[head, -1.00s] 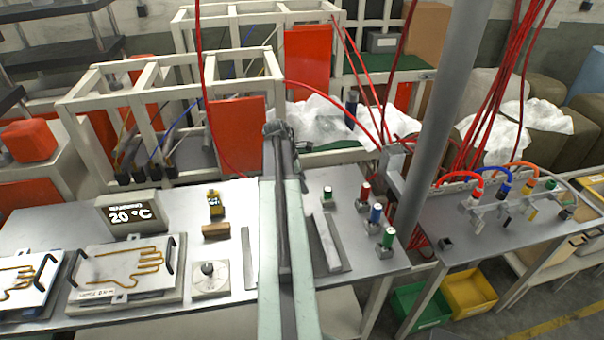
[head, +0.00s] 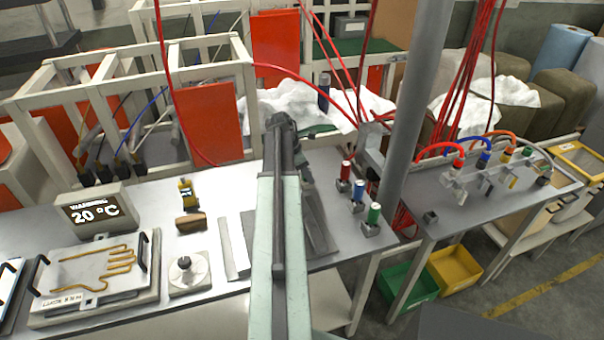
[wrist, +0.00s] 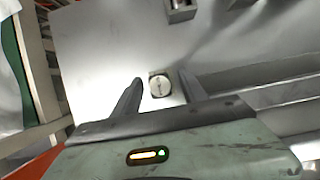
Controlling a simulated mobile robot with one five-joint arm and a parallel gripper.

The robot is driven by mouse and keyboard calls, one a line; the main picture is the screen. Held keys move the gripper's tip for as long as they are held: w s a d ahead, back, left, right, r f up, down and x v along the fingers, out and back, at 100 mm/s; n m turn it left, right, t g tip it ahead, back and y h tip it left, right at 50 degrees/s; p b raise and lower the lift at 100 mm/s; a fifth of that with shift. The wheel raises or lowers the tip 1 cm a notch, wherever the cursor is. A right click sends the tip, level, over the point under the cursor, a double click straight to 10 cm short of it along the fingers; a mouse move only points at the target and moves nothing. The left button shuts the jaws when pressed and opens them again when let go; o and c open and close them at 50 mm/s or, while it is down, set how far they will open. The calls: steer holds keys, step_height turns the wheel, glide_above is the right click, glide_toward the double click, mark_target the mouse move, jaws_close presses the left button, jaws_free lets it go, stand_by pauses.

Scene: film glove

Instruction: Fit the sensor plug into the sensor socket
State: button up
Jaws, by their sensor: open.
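My gripper (wrist: 160,77) is open in the wrist view, with nothing between its fingers. A small square block with a pale round slotted top (wrist: 159,86) lies on the grey surface beyond, in line with the gap. I cannot tell whether it is the sensor socket or a plug holder. In the head view, my arm hides most of the gripper. Upright plugs with a red (head: 345,170), a blue (head: 358,190) and a green top (head: 373,213) stand in small holders right of my arm. Which one is the sensor plug is not clear.
A rack with coloured cables (head: 490,170) stands on the right table. A grey pole (head: 412,110) rises between the tables. The glove plate (head: 95,278), warning display (head: 93,212) and a square base with a round knob (head: 186,272) are left of my arm.

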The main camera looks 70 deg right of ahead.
jaws_close()
steer(key=shift+r+p, duration=0.55)
steer(key=shift+p, duration=0.1)
steer(key=shift+r+p, duration=2.1)
step_height(320, 180, up, 3)
steer(key=p, duration=0.3)
steer(key=shift+r, duration=0.1)
